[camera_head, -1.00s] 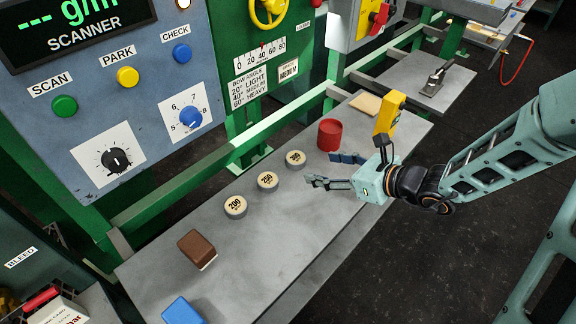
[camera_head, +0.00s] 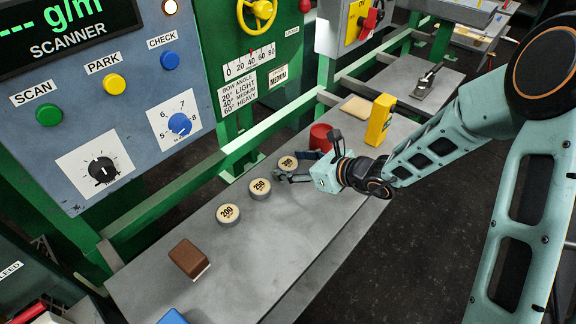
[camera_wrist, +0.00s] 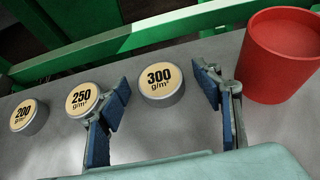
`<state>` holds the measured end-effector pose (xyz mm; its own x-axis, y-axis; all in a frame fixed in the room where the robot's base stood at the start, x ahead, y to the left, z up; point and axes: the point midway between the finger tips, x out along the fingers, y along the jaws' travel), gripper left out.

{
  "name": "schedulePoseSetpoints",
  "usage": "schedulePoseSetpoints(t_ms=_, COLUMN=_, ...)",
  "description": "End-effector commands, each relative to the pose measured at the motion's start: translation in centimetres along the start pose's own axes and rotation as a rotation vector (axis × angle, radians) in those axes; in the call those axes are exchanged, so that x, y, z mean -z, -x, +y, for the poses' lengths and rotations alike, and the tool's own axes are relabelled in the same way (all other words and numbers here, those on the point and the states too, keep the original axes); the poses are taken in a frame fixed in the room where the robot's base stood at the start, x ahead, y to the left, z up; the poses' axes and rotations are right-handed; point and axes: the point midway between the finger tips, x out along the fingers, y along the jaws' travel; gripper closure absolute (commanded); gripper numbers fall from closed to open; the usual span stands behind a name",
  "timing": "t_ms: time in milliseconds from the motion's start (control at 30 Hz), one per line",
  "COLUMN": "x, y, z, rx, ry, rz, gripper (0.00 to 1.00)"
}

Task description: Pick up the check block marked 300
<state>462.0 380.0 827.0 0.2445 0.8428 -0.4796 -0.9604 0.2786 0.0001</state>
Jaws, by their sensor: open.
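The check block marked 300 (camera_wrist: 161,84) is a short grey cylinder with a cream top, upright on the grey bench. In the wrist view it lies ahead of and roughly between the open fingers of my gripper (camera_wrist: 163,105), closer to the right finger, and nothing grips it. In the head view the block (camera_head: 288,163) is just beyond my gripper (camera_head: 294,165), partly hidden by a finger. The block marked 250 (camera_head: 260,189) stands to its left, near my left finger in the wrist view. The block marked 200 (camera_head: 228,214) is farther left.
A red cup (camera_wrist: 283,52) stands close to my right finger. A yellow block (camera_head: 380,120) and a tan pad (camera_head: 356,108) are farther along the bench. A brown block (camera_head: 188,258) lies near the front. A green rail (camera_head: 170,200) runs behind the blocks.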

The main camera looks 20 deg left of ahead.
Motion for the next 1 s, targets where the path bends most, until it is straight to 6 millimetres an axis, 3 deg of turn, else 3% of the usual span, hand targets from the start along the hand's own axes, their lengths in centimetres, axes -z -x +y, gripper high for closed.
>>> schedulePoseSetpoints(t_ms=67, x=0.0, y=0.0, z=0.0, rx=0.000, ry=0.000, rz=0.000, gripper=0.44)
schedulePoseSetpoints(t_ms=467, x=0.0, y=0.1, z=0.0, rx=0.000, ry=0.000, rz=0.000, gripper=0.87)
schedulePoseSetpoints(t_ms=767, x=-0.2, y=0.1, z=0.0, rx=0.000, ry=0.001, rz=-0.001, gripper=0.87)
schedulePoseSetpoints(t_ms=1000, x=-1.5, y=1.0, z=-0.3, rx=-0.001, ry=0.002, rz=-0.001, gripper=0.87)
